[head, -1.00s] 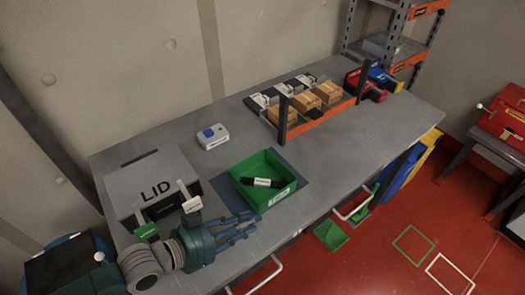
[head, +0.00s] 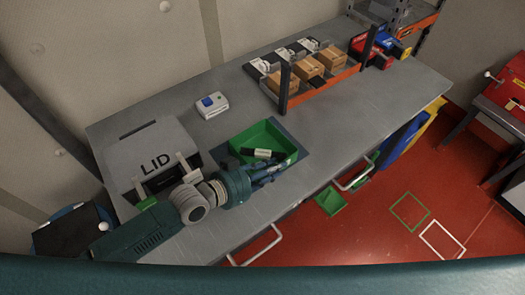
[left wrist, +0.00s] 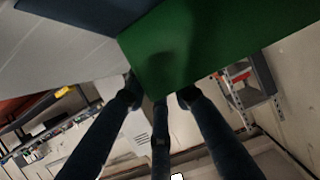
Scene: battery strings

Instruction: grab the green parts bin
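The green parts bin (head: 268,134) stands on a dark mat on the grey bench in the head view, with a dark item bearing a white label (head: 262,153) inside. My left gripper (head: 276,170) is at the bin's near side and hides part of its near wall. In the left wrist view the bin (left wrist: 205,45) fills the top, with the left gripper's fingers (left wrist: 158,98) spread apart at its lower edge. I cannot tell whether they touch it. My right gripper is not in view.
A grey lidded box (head: 155,150) stands left of the bin. A small white device with a blue button (head: 212,105) is behind it. A rack with brown boxes (head: 308,66) stands at the back right. Bench is clear to the bin's right.

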